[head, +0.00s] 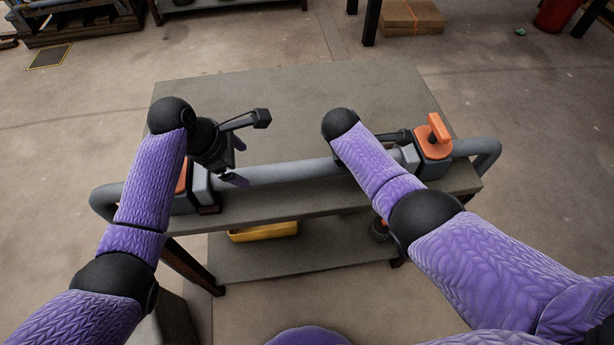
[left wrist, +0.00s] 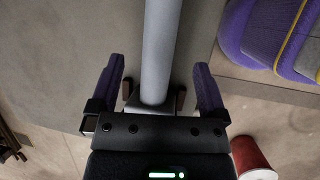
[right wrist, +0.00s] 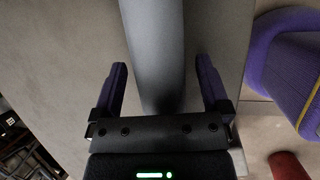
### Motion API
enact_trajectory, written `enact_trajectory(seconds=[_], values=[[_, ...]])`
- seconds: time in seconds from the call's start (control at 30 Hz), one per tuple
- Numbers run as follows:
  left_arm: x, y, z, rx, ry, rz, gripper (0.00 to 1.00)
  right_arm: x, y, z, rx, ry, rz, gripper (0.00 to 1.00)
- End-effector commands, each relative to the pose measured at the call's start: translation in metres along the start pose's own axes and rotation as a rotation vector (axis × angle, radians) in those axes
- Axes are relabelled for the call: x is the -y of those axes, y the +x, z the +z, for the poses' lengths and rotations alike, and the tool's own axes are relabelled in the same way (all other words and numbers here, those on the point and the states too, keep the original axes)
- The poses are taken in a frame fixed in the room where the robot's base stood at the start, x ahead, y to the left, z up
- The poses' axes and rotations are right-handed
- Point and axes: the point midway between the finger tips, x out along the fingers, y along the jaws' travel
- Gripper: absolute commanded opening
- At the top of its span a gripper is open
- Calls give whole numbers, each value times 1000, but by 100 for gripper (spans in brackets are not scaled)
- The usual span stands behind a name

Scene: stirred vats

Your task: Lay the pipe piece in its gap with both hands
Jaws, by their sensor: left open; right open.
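The grey pipe piece (head: 290,171) lies across the table between two end units with orange parts: the right unit (head: 433,145) has an orange handle, and the left unit (head: 205,193) is partly behind my left arm. The piece looks in line with both units; I cannot tell whether its ends are fully seated. My left gripper (head: 237,162) is open at the left part of the piece, its fingers on either side of the pipe (left wrist: 158,50). My right gripper (right wrist: 160,70) is open, with the pipe (right wrist: 153,45) between its fingers; my forearm mostly hides it in the head view.
The grey table (head: 270,95) is bare behind the pipe. Bent pipe ends (head: 487,152) stick out past both table sides. A yellow tray (head: 262,232) is on the lower shelf. A cardboard box (head: 412,17) and a red bin (head: 555,14) stand on the floor farther back.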

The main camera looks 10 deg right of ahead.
Motion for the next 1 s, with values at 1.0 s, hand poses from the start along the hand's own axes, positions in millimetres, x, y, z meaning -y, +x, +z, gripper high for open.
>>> enact_trajectory(seconds=[1.0], values=[[0,-43,0,0,0,1,97,0,-120,0,0,0,-1,96]])
